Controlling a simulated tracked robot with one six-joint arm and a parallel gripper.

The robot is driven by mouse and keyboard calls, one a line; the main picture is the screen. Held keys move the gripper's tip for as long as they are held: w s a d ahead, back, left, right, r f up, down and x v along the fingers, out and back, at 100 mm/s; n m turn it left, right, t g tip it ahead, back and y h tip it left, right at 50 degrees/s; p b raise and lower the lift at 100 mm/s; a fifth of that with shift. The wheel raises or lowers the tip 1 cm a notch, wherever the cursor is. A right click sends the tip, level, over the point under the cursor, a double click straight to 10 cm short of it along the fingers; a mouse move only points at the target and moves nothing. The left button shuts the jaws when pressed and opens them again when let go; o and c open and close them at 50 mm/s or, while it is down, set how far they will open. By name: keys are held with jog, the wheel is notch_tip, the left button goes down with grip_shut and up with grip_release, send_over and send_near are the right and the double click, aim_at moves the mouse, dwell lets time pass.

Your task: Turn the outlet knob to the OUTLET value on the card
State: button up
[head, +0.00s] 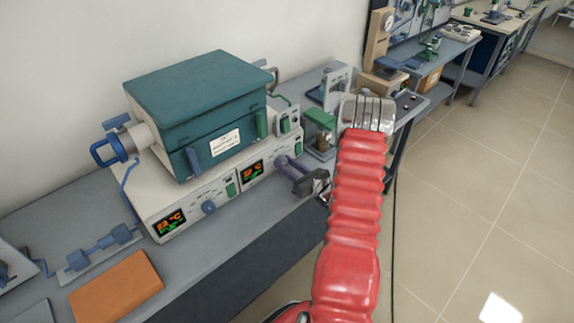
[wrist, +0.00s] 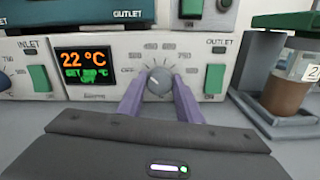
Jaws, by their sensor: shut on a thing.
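In the wrist view the grey outlet knob (wrist: 160,79) sits between the two purple fingers of my gripper (wrist: 160,90), which are shut on its sides. Its dial runs from OFF through 450, 600 and 750 to higher marks; I cannot read its pointer surely. In the head view my gripper (head: 285,163) reaches the panel's right part and hides the knob. A white card (head: 226,142) is on the teal furnace (head: 200,90); its writing is too small to read.
The INLET side has a blue knob (head: 208,208) and its own display (head: 170,221). Green switches flank the outlet display, one (wrist: 214,79) right of the knob. A green-topped stand with a brown jar (wrist: 288,92) is close on the right. An orange block (head: 115,287) lies front left.

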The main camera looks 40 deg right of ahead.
jog(key=shift+d+m, duration=0.1)
jog(key=shift+m, duration=1.6)
jog(key=o, duration=1)
jog(key=shift+o, duration=0.2)
jog(key=shift+s, duration=0.15)
jog(key=s, duration=1.3)
jog(key=shift+s+d, duration=0.15)
jog(key=shift+s, duration=0.1)
